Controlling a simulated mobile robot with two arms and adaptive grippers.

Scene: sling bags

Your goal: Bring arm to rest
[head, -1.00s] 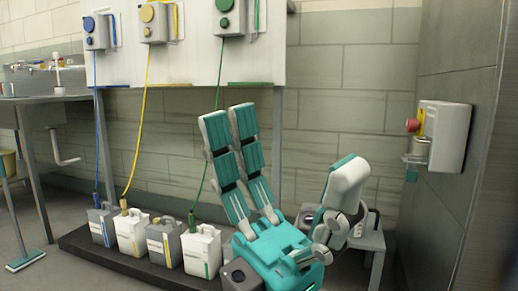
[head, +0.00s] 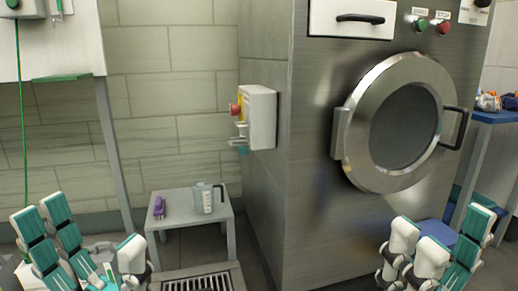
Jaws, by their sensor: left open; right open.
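My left gripper (head: 86,228) is at the lower left of the head view, with white and teal fingers. Its two paired fingers stand apart from the single opposite one, so it is open, and I see nothing between them. My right gripper (head: 445,229) is at the lower right, in front of the big steel machine (head: 310,190). Its fingers are spread and it looks empty. The lower parts of both grippers are cut off by the picture's bottom edge.
A small grey table (head: 185,219) between the grippers holds a clear jug (head: 208,199) and a purple object (head: 159,207). A floor grate (head: 197,284) lies in front. A wall box with a red knob (head: 262,118) is on the machine's side. A blue-topped table (head: 496,117) stands at right.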

